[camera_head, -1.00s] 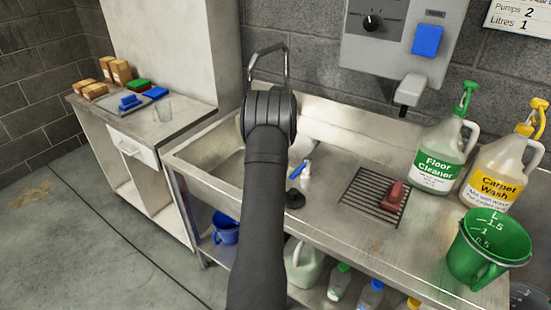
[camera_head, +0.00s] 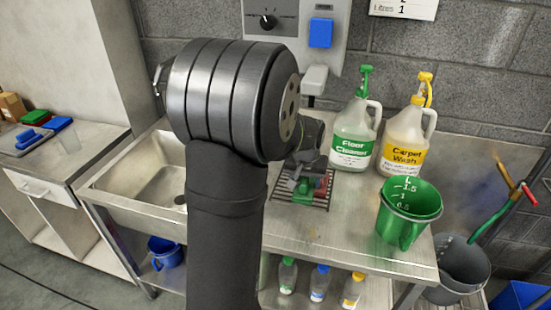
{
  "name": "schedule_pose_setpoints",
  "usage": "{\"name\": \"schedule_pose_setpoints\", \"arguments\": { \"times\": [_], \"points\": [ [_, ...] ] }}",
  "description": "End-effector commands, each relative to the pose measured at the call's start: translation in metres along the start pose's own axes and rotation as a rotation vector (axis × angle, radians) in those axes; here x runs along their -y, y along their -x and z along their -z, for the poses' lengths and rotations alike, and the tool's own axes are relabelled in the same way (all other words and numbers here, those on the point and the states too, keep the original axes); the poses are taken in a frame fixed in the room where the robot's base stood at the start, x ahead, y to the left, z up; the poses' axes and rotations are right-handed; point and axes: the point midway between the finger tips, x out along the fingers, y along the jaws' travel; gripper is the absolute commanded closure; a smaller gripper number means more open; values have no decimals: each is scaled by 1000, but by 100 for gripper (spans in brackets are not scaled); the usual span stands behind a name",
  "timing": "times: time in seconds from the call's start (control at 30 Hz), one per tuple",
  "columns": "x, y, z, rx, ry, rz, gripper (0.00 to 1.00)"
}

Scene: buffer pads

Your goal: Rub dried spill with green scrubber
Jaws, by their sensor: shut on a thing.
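My gripper (camera_head: 303,181) is over the drain grate on the steel counter, partly behind my dark arm. It is shut on a small green block, which I take to be the green scrubber (camera_head: 304,195). The scrubber is low, close to the grate; I cannot tell whether it touches. A small yellowish mark (camera_head: 314,233), possibly the dried spill, is on the counter in front of the grate, apart from the scrubber.
A red brush (camera_head: 323,184) lies on the grate (camera_head: 312,206), partly hidden by my gripper. The floor cleaner jug (camera_head: 352,150), carpet wash jug (camera_head: 402,155) and green measuring jug (camera_head: 408,222) stand to the right. The sink (camera_head: 145,180) is left. Pads (camera_head: 34,117) lie on the left counter.

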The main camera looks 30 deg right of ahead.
Motion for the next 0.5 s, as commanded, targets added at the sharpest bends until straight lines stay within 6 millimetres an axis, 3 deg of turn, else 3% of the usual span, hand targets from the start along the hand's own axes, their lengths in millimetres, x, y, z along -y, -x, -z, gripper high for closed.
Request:
{"name": "schedule_pose_setpoints", "arguments": {
  "times": [0.07, 0.2, 0.5],
  "points": [
    [-18, 3, -18, -1, -32, -9, 64],
    [-34, 6, -38, -2, -58, -17, 64],
    [-38, -4, -47, 0, -67, -19, 64]
  ]
}}
